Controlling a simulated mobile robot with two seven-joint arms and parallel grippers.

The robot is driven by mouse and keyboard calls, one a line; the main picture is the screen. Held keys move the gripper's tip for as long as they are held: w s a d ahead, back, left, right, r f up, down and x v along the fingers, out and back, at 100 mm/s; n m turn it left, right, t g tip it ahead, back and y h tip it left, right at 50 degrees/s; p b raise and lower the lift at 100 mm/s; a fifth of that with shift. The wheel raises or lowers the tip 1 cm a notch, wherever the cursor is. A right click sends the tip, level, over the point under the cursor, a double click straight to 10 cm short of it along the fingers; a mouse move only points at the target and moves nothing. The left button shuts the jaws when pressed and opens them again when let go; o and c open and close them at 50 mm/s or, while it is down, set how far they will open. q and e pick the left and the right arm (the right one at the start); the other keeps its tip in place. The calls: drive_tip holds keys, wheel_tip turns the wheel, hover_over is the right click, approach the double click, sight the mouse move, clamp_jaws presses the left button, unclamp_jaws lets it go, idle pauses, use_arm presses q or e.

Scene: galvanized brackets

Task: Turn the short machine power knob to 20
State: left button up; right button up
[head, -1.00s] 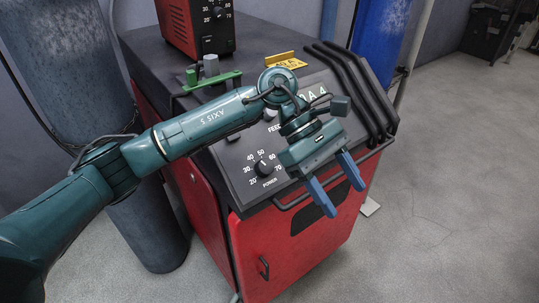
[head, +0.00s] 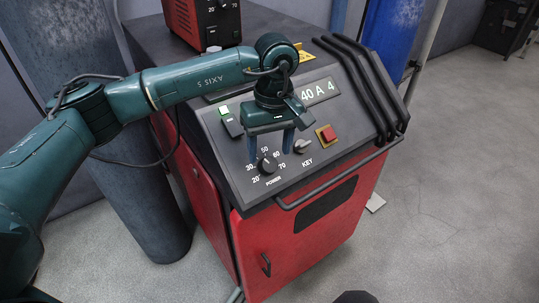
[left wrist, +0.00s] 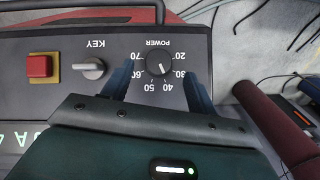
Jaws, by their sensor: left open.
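The black power knob (head: 266,166) sits on the sloping panel of the red machine (head: 300,240), inside a scale from 20 to 70. In the left wrist view the knob (left wrist: 158,65) shows a white pointer line turned roughly toward 40. My left gripper (head: 271,153) is open above the panel at the knob, its blue fingers pointing down. In the left wrist view the fingers (left wrist: 157,88) stand on either side of the knob, apart from it. Whether they reach knob height is unclear. My right gripper is not in view.
A key switch (head: 302,146) and a red button (head: 326,134) sit right of the knob. A front handrail (head: 335,180) and black bars (head: 372,85) edge the panel. A smaller red unit (head: 203,22) stands on top. A grey cylinder (head: 150,215) stands left.

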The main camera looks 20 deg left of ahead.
sight(269, 163)
use_arm(q)
drive_tip(key=shift+f, duration=1.9)
drive_tip(key=shift+c, duration=0.5)
drive_tip(key=c, duration=0.9)
